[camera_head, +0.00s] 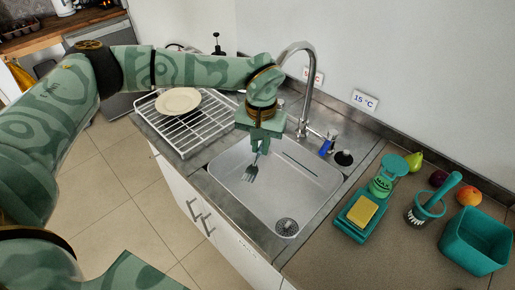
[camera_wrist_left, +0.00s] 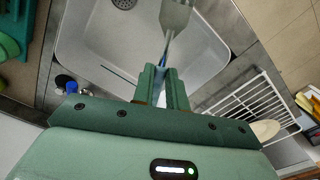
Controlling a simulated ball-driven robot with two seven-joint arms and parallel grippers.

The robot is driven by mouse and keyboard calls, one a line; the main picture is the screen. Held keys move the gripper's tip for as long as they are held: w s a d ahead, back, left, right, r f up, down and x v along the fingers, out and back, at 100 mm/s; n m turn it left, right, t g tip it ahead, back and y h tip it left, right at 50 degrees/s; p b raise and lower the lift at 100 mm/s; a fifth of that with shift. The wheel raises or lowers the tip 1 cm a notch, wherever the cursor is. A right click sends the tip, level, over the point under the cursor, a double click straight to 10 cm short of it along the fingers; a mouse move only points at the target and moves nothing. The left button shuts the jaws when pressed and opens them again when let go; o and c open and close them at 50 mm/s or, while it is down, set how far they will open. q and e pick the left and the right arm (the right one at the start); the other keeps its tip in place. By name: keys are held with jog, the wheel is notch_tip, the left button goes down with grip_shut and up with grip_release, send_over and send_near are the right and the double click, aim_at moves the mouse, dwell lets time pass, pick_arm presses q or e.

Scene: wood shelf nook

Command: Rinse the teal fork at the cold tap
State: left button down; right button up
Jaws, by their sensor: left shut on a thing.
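My left gripper (camera_head: 257,148) is shut on the fork (camera_head: 251,174) and holds it above the sink basin (camera_head: 300,190), tines downward. In the left wrist view the gripper (camera_wrist_left: 166,75) pinches the handle, and the grey fork head (camera_wrist_left: 175,14) points away over the basin. Its handle looks bluish. The tall curved tap (camera_head: 308,85) stands behind the basin; my wrist is beside its spout and hides the outlet. No running water shows. My right gripper is not in view.
A white dish rack (camera_head: 192,130) with a plate (camera_head: 178,101) stands left of the sink. On the right counter are a yellow sponge (camera_head: 362,211), a soap dispenser (camera_head: 386,178), a brush (camera_head: 432,201), fruit and a teal tub (camera_head: 474,243). The basin floor is clear.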

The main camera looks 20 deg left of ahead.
aim_at(248, 169)
pick_arm(q)
jog(key=shift+d, duration=0.2)
jog(key=shift+s+r+p, duration=0.1)
jog(key=shift+s+p, duration=0.35)
jog(key=s+p, duration=0.1)
jog(key=s, duration=0.1)
jog(key=s+p, duration=0.3)
jog(key=shift+s+a, duration=0.35)
jog(key=shift+s, duration=0.75)
jog(key=shift+p, duration=0.3)
